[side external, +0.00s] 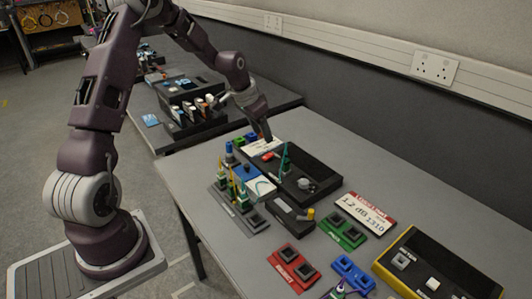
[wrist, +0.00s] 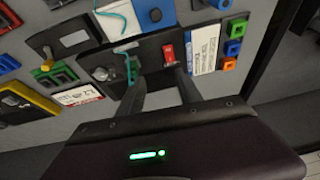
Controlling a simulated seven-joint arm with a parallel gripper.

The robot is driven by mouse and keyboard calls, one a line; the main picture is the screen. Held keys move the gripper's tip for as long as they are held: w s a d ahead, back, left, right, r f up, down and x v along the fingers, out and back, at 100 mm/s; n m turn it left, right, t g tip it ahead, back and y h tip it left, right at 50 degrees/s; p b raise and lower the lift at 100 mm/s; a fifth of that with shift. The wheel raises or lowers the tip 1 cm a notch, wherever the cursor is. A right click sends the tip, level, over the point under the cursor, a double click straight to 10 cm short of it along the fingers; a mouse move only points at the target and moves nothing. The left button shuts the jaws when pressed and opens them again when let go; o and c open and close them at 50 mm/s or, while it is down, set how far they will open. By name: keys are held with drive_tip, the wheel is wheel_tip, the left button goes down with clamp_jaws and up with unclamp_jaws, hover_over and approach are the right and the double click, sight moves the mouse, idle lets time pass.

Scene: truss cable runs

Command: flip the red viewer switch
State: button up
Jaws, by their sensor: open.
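The red viewer switch (wrist: 168,52) sits on the dark viewer box (wrist: 150,55) in the wrist view, just ahead of the fingertips and roughly between them. It also shows as a small red patch (side external: 268,156) at the box's left end in the side view. The box (side external: 318,172) lies on the grey bench and carries a grey knob (side external: 305,184). My gripper (wrist: 160,80) is open, with nothing between its fingers. In the side view my gripper (side external: 267,139) points down close over the switch. I cannot tell whether it touches.
A white printed card (wrist: 203,48) lies beside the switch. Blue, green and orange blocks (wrist: 233,48) stand past it. Red (side external: 295,268), green (side external: 342,231) and blue (side external: 353,273) holders and a yellow-edged box (side external: 440,268) crowd the bench front.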

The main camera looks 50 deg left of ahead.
approach(268, 155)
drive_tip(key=x, duration=0.7)
drive_tip(key=shift+f, duration=0.3)
clamp_jaws()
